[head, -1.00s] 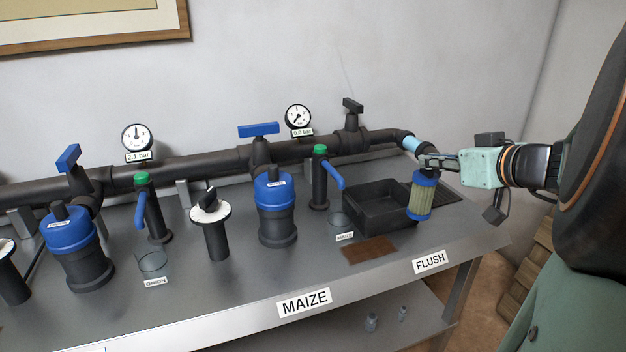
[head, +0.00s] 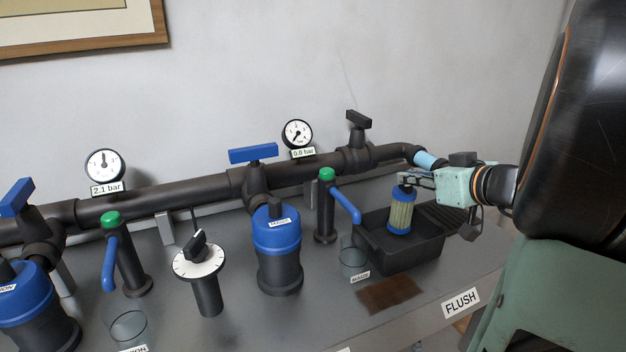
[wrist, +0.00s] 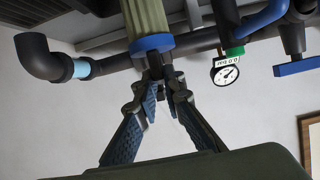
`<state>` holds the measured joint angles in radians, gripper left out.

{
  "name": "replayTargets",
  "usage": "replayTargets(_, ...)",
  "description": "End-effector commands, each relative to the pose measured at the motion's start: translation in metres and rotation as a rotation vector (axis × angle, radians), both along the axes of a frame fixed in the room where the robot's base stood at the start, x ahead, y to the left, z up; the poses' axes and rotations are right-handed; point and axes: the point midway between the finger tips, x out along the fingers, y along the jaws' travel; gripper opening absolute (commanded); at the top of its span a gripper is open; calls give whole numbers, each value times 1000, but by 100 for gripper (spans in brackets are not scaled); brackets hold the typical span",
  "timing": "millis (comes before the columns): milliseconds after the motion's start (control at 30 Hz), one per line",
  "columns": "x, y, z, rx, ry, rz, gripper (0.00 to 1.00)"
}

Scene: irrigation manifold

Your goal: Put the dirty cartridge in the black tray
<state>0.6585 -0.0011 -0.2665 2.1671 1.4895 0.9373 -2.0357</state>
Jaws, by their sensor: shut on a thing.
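The cartridge (head: 401,216) has blue end caps and a dull yellow-green pleated body. In the head view it hangs upright over the black tray (head: 419,258), in front of the tray's back part. Whether its lower end touches the tray floor cannot be told. My gripper (head: 404,184) is shut on the stub at the top of the cartridge. In the wrist view both fingers (wrist: 158,82) close on the dark stub beside the blue cap (wrist: 152,43), and the cartridge's far end is cut off by the frame.
A clear cup (head: 353,262) and a green-topped post with a blue lever (head: 343,204) stand left of the tray. A brown patch (head: 390,294) lies in front. The pipe (head: 200,190) runs behind. The blue-topped filter housing (head: 277,245) stands further left.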

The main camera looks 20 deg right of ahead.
Motion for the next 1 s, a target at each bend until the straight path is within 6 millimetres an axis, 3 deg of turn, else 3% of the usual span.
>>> replayTargets(367, 0, 0, -52, 1, 0, 1, 0)
replayTargets(867, 0, 0, -58, -2, -2, 1, 0)
replayTargets(900, 0, 0, -57, -2, -1, 1, 12)
replayTargets(1000, 0, 0, -56, -2, -1, 1, 23)
